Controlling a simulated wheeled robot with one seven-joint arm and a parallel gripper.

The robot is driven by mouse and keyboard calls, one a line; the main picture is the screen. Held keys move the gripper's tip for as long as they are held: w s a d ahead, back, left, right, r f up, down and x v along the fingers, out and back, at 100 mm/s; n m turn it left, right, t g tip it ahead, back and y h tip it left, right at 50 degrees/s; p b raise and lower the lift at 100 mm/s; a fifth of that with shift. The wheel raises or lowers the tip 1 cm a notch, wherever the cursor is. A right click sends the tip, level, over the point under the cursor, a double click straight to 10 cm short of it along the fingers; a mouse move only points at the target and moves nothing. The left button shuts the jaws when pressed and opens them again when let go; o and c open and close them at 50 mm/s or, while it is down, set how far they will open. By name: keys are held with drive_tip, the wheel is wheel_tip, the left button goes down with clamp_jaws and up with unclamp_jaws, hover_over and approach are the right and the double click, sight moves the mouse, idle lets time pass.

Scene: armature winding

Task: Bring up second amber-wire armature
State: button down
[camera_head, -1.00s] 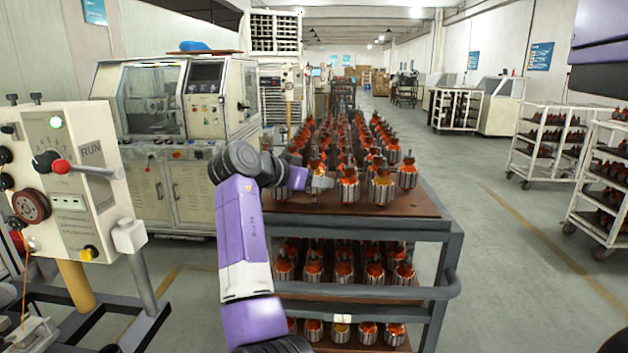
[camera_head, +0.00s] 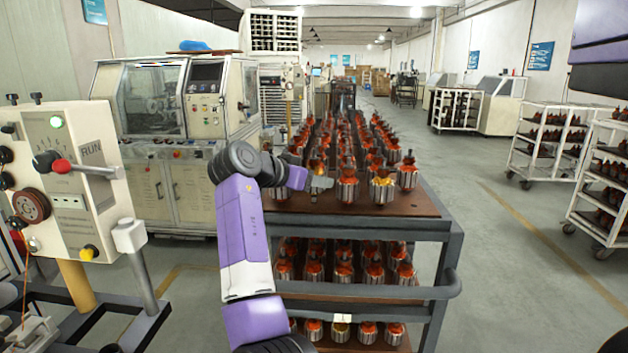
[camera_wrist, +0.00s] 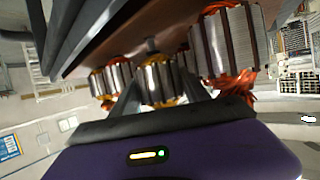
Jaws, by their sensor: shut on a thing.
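My gripper (camera_head: 319,184) is at the front left of the cart's top deck. In the wrist view its fingers (camera_wrist: 158,92) are shut on an amber-wire armature (camera_wrist: 158,84), a ribbed silver core with yellow-amber windings. In the head view this armature (camera_head: 317,168) is partly hidden by the gripper. I cannot tell whether it is clear of the deck. Another amber-wire armature (camera_head: 382,190) stands upright to the right in the front row, apart from my gripper.
The cart's top deck (camera_head: 415,206) carries many orange-red armatures, with one (camera_head: 347,187) close right of my gripper. Lower shelves (camera_head: 345,292) hold more. A winding machine (camera_head: 180,150) stands at left, a control panel (camera_head: 70,180) nearer. The right aisle (camera_head: 500,260) is open floor.

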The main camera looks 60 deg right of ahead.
drive_tip(key=shift+c, duration=2.3)
unclamp_jaws()
drive_tip(key=shift+f, duration=0.35)
drive_tip(key=shift+a+f, duration=0.1)
drive_tip(key=shift+f, duration=0.1)
drive_tip(key=r+b+v, duration=0.1)
drive_tip(key=b+v, duration=0.1)
drive_tip(key=v, duration=0.6)
drive_tip(key=shift+r, duration=0.15)
